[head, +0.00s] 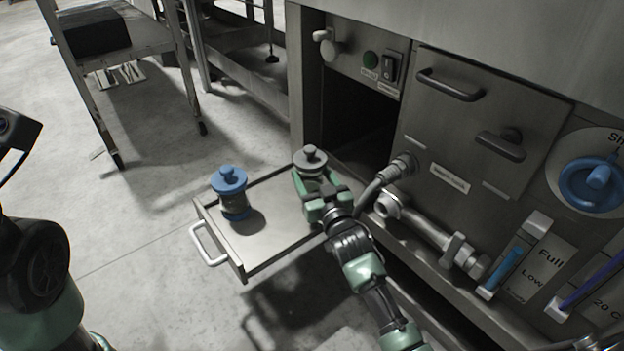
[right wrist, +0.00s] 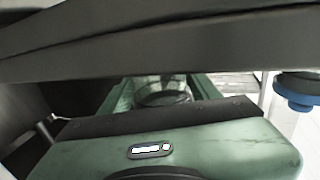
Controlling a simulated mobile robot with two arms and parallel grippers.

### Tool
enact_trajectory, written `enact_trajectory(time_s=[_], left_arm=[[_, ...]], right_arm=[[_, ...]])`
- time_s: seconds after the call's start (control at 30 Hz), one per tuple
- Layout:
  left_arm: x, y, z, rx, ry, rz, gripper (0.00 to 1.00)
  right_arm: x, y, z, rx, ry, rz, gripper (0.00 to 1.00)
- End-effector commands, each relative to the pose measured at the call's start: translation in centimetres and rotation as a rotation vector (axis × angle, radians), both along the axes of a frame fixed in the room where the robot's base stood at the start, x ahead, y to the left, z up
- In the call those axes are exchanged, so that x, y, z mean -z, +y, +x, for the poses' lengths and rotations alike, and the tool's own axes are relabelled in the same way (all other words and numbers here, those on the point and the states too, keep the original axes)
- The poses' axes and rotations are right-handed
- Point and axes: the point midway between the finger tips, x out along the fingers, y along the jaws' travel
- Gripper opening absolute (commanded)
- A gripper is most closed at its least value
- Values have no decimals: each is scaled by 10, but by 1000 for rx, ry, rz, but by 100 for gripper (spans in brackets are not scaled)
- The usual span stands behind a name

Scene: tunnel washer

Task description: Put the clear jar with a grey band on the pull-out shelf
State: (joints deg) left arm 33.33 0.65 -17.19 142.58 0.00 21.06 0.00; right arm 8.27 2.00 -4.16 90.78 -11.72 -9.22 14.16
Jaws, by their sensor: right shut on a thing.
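A jar with a grey knobbed lid (head: 311,159) is at the inner right end of the pull-out shelf (head: 275,233). My right gripper (head: 318,190) is shut on this jar. The gripper hides most of the jar's body, and I cannot tell whether its base touches the shelf. In the right wrist view, part of the clear jar (right wrist: 165,92) shows between the green fingers. The shelf is drawn out from the dark opening of the machine. My left gripper is not in view; only part of my left arm shows at the left edge.
A blue-lidded jar (head: 232,194) stands on the shelf's outer left part, apart from the held jar. Bare shelf lies between them. A hose fitting (head: 401,166) and pipe (head: 430,234) sit right of the gripper. A metal cart (head: 128,35) stands at the back left.

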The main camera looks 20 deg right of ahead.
Motion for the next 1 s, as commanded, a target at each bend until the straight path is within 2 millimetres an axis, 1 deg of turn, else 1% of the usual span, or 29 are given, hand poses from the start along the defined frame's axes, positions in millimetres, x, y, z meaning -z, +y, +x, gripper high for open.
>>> enact_trajectory(time_s=[0.1, 0.23, 0.27, 0.3, 0.33, 0.6, 0.73, 0.77, 0.87, 1.0], left_arm=[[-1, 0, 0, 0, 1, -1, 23], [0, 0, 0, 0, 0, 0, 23], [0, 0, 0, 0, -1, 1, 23], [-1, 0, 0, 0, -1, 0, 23], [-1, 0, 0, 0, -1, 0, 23], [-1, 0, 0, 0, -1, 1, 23], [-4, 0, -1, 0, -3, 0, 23], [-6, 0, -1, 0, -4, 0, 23], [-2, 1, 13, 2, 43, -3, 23], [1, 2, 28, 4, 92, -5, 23]], right_arm=[[-2, 0, 0, 0, -3, 0, 15], [1, 0, 0, 0, -2, 0, 15], [2, 0, 0, 0, -1, 0, 65], [2, 0, 0, 0, -1, 0, 76], [1, 0, 0, 0, -1, 0, 84], [1, 0, 0, 0, -1, 0, 84], [-3, 0, -2, 0, 0, 0, 84], [-3, 0, -5, 0, 1, 0, 84], [-5, 0, -21, 0, 2, 1, 84], [-5, -1, -52, 0, 5, 2, 84]])
